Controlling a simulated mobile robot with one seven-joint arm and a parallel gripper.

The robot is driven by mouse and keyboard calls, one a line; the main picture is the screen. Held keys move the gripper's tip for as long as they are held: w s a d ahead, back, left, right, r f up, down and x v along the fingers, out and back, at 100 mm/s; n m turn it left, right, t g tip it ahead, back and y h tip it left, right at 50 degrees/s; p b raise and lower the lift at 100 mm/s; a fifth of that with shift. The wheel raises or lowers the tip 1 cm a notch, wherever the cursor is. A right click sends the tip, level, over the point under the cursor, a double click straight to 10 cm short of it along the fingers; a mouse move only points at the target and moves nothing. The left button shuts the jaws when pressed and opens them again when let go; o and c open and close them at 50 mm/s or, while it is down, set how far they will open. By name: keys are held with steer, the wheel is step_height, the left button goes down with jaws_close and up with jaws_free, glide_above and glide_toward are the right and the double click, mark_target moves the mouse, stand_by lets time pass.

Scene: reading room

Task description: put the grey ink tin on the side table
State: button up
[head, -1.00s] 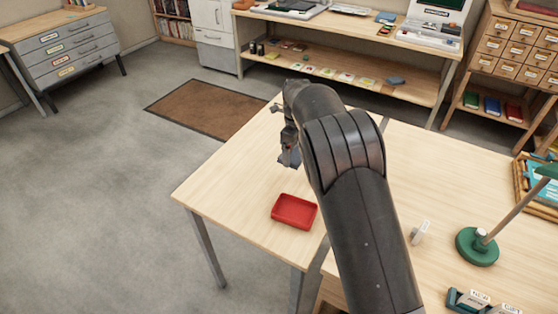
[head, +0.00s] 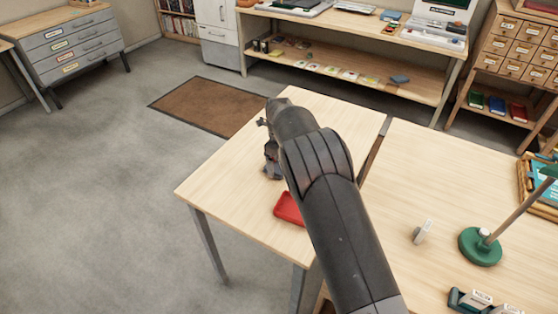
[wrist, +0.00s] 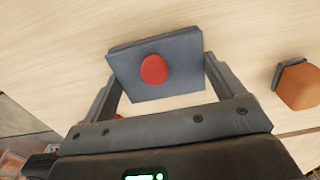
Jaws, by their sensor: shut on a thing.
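The grey ink tin (wrist: 125,73), a flat square box with a red round spot on top, sits between the fingers of my gripper (wrist: 160,78) in the wrist view. My gripper is shut on it. In the head view my gripper (head: 272,170) is over the left part of the light wood side table (head: 232,185); the tin is hard to make out there. Whether the tin touches the tabletop, I cannot tell.
A red tray (head: 289,209) lies near the table's front, partly behind my arm. An orange-brown block with a grey edge (wrist: 300,87) is right of the gripper in the wrist view. A desk (head: 440,180) with a green lamp (head: 480,246) stands to the right, across a narrow gap.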

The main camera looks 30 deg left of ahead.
mark_target(279, 163)
steer(key=o, duration=1.1)
steer(key=shift+f, duration=0.1)
step_height(279, 163, up, 12)
steer(key=shift+r, duration=0.15)
